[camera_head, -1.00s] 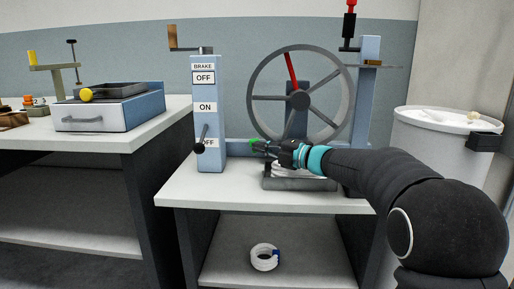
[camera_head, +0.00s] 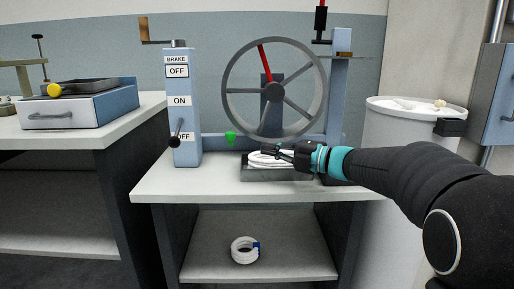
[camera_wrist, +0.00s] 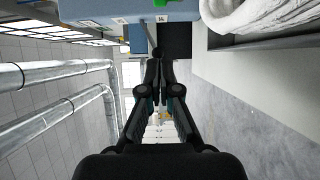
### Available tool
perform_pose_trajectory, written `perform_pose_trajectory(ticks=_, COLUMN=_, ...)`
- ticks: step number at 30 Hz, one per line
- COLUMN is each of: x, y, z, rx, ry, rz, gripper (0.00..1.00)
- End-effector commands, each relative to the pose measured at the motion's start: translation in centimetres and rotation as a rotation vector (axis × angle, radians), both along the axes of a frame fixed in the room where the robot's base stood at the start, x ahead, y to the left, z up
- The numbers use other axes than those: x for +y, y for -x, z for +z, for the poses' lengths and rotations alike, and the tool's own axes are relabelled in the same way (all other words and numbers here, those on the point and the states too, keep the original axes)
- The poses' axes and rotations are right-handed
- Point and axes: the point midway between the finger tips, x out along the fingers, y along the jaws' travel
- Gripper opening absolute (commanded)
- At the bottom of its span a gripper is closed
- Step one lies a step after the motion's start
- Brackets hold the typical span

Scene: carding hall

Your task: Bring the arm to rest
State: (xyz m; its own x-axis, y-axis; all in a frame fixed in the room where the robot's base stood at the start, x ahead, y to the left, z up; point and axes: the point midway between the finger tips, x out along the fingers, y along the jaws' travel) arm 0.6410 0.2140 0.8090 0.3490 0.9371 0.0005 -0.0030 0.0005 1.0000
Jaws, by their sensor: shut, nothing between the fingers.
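My gripper (camera_head: 268,150) reaches in from the right in the head view, in front of the tray (camera_head: 290,174) with white coiled material (camera_head: 262,160) on the table. In the wrist view, my gripper (camera_wrist: 156,62) shows its fingers close together, with nothing between them. The white coil (camera_wrist: 262,12) is at the top right of that view. I cannot tell from the head view whether the gripper touches the coil.
A spoked wheel (camera_head: 312,120) with one red spoke stands behind my arm. A blue brake post (camera_head: 187,148) with a lever stands left. A white drum (camera_head: 385,190) is at right. A white ring (camera_head: 244,257) lies on the lower shelf. The table's front left is clear.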

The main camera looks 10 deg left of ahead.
Motion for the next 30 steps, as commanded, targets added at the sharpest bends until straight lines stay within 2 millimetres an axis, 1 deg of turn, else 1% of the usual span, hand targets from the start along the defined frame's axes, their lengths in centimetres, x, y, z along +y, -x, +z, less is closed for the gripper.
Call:
perform_pose_trajectory(ticks=2, x=-0.5, y=0.2, z=0.0, rx=0.0, ry=0.0, rz=-0.002, gripper=0.0)
perform_pose_trajectory(ticks=5, x=-1.0, y=0.1, z=0.7, rx=0.006, ry=-0.009, rz=-0.038, gripper=0.0)
perform_pose_trajectory(ticks=8, x=-2.1, y=-0.2, z=2.4, rx=0.028, ry=-0.043, rz=-0.147, gripper=0.0)
perform_pose_trajectory(ticks=11, x=-4.3, y=-0.7, z=4.7, rx=0.08, ry=-0.102, rz=-0.325, gripper=0.0)
perform_pose_trajectory(ticks=12, x=-5.5, y=-0.7, z=5.5, rx=0.11, ry=-0.133, rz=-0.405, gripper=0.0)
perform_pose_trajectory(ticks=14, x=-7.5, y=-0.6, z=6.4, rx=0.161, ry=-0.182, rz=-0.526, gripper=0.0)
perform_pose_trajectory(ticks=15, x=-8.9, y=-0.3, z=6.8, rx=0.199, ry=-0.217, rz=-0.601, gripper=0.0)
perform_pose_trajectory(ticks=17, x=-11.1, y=0.4, z=7.2, rx=0.261, ry=-0.268, rz=-0.715, gripper=0.0)
perform_pose_trajectory(ticks=18, x=-12.6, y=1.0, z=7.2, rx=0.307, ry=-0.303, rz=-0.788, gripper=0.0)
perform_pose_trajectory(ticks=20, x=-14.7, y=2.2, z=6.9, rx=0.379, ry=-0.357, rz=-0.893, gripper=0.0)
perform_pose_trajectory(ticks=21, x=-16.1, y=3.2, z=6.5, rx=0.431, ry=-0.393, rz=-0.962, gripper=0.0)
perform_pose_trajectory(ticks=23, x=-18.1, y=4.9, z=5.7, rx=0.515, ry=-0.447, rz=-1.059, gripper=0.0)
perform_pose_trajectory(ticks=24, x=-19.3, y=6.2, z=5.0, rx=0.574, ry=-0.481, rz=-1.122, gripper=0.0)
perform_pose_trajectory(ticks=26, x=-20.9, y=8.4, z=3.6, rx=0.669, ry=-0.534, rz=-1.212, gripper=0.0)
perform_pose_trajectory(ticks=27, x=-21.8, y=10.0, z=2.6, rx=0.735, ry=-0.566, rz=-1.268, gripper=0.0)
perform_pose_trajectory(ticks=29, x=-22.9, y=12.6, z=0.8, rx=0.841, ry=-0.614, rz=-1.349, gripper=0.0)
perform_pose_trajectory(ticks=30, x=-23.5, y=14.4, z=-0.4, rx=0.914, ry=-0.643, rz=-1.398, gripper=0.0)
